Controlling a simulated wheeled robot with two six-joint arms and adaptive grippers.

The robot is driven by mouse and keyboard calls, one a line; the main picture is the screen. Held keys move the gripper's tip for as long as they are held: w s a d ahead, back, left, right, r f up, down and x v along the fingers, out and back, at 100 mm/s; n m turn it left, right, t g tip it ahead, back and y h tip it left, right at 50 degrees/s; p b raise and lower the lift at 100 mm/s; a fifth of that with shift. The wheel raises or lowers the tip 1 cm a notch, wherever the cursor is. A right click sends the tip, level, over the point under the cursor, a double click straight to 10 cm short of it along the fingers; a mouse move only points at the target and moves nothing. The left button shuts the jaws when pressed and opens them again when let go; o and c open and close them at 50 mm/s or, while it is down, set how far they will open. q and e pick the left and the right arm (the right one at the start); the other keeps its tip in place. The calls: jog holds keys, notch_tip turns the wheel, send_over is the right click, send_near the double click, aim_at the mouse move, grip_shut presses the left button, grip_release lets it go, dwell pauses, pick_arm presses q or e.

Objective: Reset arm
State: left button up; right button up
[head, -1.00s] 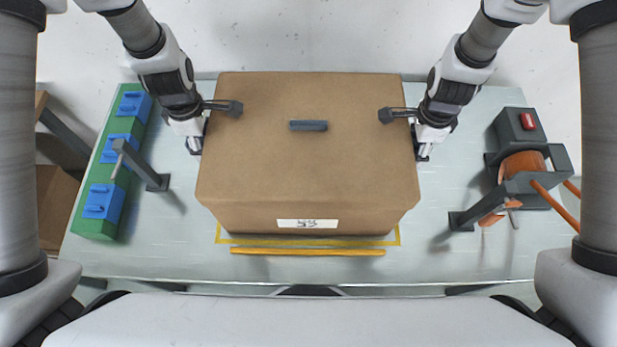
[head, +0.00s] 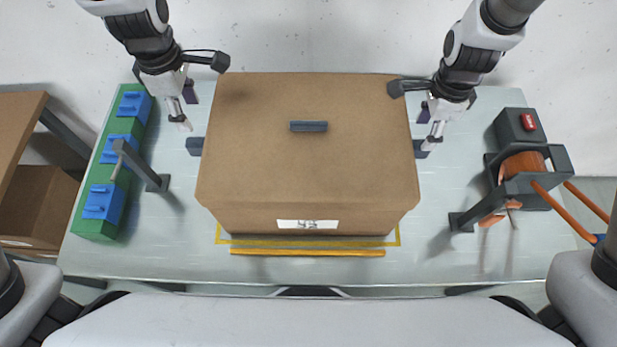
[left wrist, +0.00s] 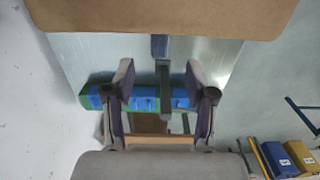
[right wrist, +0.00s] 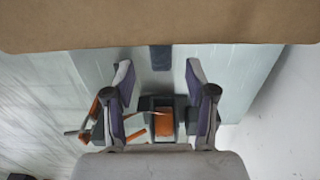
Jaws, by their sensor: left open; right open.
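My left gripper (head: 184,112) is in the head view above the back left of the table, just left of the brown box. In the left wrist view its two fingers (left wrist: 160,80) are spread with nothing between them. My right gripper (head: 430,128) is just right of the box. In the right wrist view its fingers (right wrist: 159,80) are also spread and empty. The closed cardboard box (head: 308,175) sits in the middle of the table, with a white label on its front and a dark handle piece (head: 308,126) on top. Neither gripper holds the box.
A green rack with blue blocks (head: 110,170) stands at the table's left, beside a dark post (head: 155,181). A dark machine with an orange roller (head: 522,165) stands at the right. The table's front (head: 440,262) is mostly clear. A brown carton (head: 40,205) is at far left.

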notch_tip(320, 180, up, 4)
jog(key=shift+r, duration=0.2)
jog(key=shift+s, duration=0.1)
